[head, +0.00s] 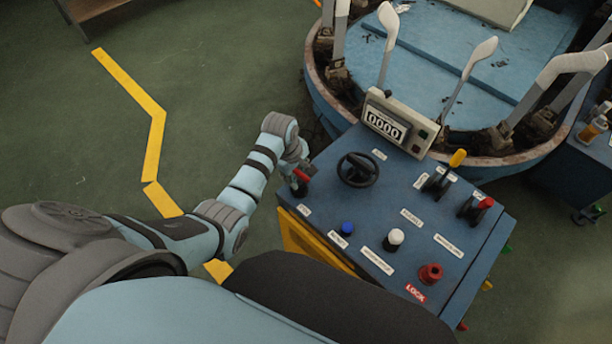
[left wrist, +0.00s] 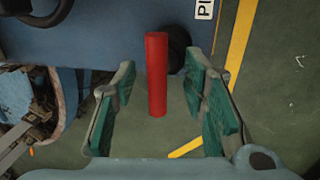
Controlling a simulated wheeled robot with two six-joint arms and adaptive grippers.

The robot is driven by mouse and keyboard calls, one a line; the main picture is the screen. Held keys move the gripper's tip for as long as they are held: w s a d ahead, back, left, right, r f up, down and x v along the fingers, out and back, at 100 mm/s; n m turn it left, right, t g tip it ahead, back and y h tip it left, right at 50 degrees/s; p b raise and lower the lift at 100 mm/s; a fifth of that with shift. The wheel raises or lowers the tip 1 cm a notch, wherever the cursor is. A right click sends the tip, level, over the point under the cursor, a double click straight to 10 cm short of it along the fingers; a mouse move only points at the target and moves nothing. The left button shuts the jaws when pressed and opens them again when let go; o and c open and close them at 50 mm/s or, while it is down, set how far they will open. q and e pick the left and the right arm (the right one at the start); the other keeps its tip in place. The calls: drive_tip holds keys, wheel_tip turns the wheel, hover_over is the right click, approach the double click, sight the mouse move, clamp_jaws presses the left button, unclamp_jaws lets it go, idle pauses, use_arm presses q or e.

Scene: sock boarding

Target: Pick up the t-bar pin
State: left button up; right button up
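The t-bar pin shows as a red bar (head: 301,175) at the left corner of the blue control panel (head: 390,225). In the left wrist view the red bar (left wrist: 157,85) stands out between my fingers, with a dark round part behind its upper end. My left gripper (left wrist: 163,72) is open, its green-padded fingers on either side of the bar with gaps to both. In the head view my left gripper (head: 297,165) is at that panel corner, its fingers partly hidden by the wrist. My right gripper is not in view.
A black steering wheel (head: 358,170) is just right of the pin. The counter box (head: 400,122) and round boarding machine (head: 430,70) lie behind.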

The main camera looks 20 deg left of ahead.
use_arm(q)
clamp_jaws()
drive_tip(key=shift+w+r, duration=0.1)
drive_tip(key=shift+r, duration=0.05)
